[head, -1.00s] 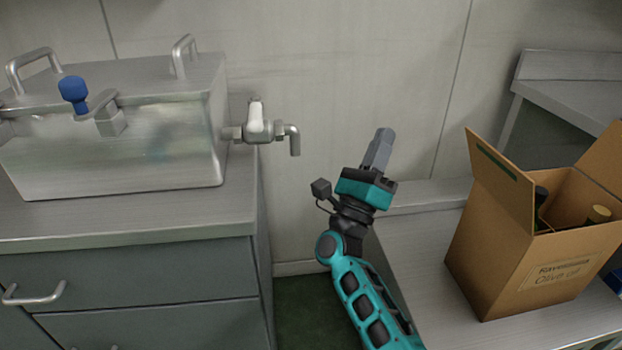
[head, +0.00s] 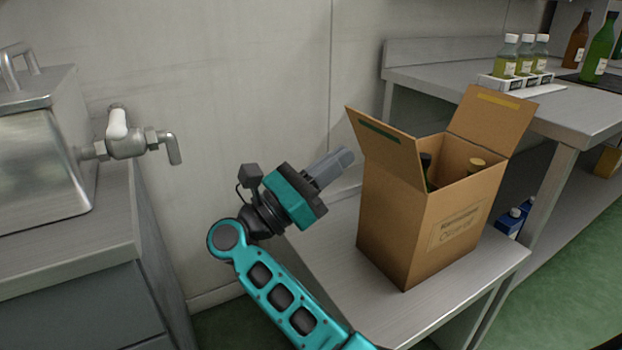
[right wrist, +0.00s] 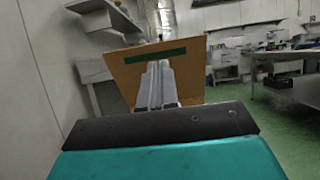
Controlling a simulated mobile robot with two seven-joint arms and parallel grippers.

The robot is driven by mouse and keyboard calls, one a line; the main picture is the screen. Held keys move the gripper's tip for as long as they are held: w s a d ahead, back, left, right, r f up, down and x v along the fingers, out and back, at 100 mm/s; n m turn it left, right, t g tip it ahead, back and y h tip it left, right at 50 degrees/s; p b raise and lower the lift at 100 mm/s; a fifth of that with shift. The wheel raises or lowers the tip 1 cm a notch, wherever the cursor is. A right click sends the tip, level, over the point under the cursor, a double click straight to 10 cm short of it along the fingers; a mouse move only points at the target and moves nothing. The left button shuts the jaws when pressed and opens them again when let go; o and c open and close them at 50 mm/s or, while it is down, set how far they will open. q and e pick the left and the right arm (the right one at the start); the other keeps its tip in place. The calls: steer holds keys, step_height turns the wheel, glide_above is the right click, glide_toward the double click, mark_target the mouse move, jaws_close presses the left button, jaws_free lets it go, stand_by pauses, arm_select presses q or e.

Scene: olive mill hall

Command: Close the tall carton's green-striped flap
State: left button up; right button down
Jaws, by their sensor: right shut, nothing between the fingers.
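A second flap with a yellow stripe (head: 493,115) stands open at the back right. My right gripper (head: 345,158) is shut and empty, just left of the green-striped flap; whether they touch I cannot tell. In the right wrist view the shut fingers (right wrist: 157,85) point at the flap (right wrist: 190,62), whose green stripe shows near its top edge. My left gripper is not in view.
A steel tank with a tap (head: 125,140) stands on a cabinet at the left. The bench (head: 330,270) is bare left of the carton. A table (head: 560,110) behind at right bears bottles and a white rack (head: 515,82).

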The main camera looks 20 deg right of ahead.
mark_target(381, 127)
steer(key=x, duration=0.6)
steer(key=shift+d, duration=0.15)
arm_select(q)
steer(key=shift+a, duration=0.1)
arm_select(e)
steer(key=shift+d+r, duration=0.1)
